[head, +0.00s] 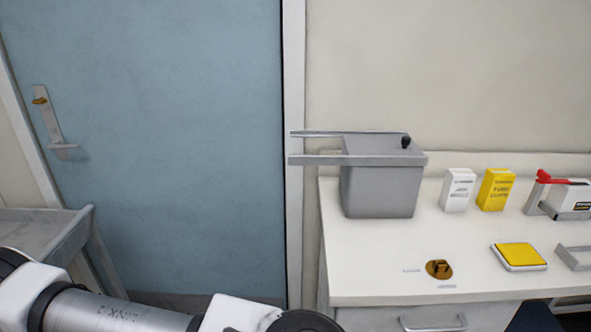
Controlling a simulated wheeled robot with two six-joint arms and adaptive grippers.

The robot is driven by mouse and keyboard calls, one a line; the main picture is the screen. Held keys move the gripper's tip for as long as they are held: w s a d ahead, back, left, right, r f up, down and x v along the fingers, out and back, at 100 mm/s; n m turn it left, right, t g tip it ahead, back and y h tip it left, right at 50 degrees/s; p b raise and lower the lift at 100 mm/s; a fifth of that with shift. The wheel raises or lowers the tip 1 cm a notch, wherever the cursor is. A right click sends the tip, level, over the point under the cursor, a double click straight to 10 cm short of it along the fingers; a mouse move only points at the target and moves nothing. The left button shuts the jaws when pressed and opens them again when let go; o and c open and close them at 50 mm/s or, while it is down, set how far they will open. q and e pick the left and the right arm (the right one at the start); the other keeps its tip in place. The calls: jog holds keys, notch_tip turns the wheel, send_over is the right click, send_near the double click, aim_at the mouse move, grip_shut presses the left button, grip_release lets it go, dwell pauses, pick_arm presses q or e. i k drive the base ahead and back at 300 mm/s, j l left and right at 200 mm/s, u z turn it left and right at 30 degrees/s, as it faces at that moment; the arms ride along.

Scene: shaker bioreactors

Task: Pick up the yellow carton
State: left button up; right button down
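The yellow carton (496,190) stands upright near the back of the white counter, in the right part of the head view. It has dark print on its front. A white carton (458,190) of similar size stands just to its left. My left arm crosses the bottom left of the view, but its gripper is out of frame. My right gripper is not seen; a dark shape at the bottom right edge cannot be made out. Nothing touches the yellow carton from the front.
A grey lidded box (379,185) with bars sticking out leftward stands on the counter (360,262). A yellow-topped pad (519,256), a brown round piece (439,269) and a red-handled device (560,195) are nearby. A blue door (170,130) and grey table (45,230) are left.

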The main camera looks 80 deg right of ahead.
aim_at(497, 185)
jog(key=z, duration=0.5)
jog(key=j+z, duration=0.15)
jog(key=z, duration=0.8)
jog(key=k+z, duration=0.1)
jog(key=z, duration=2.3)
jog(key=k+l, duration=0.05)
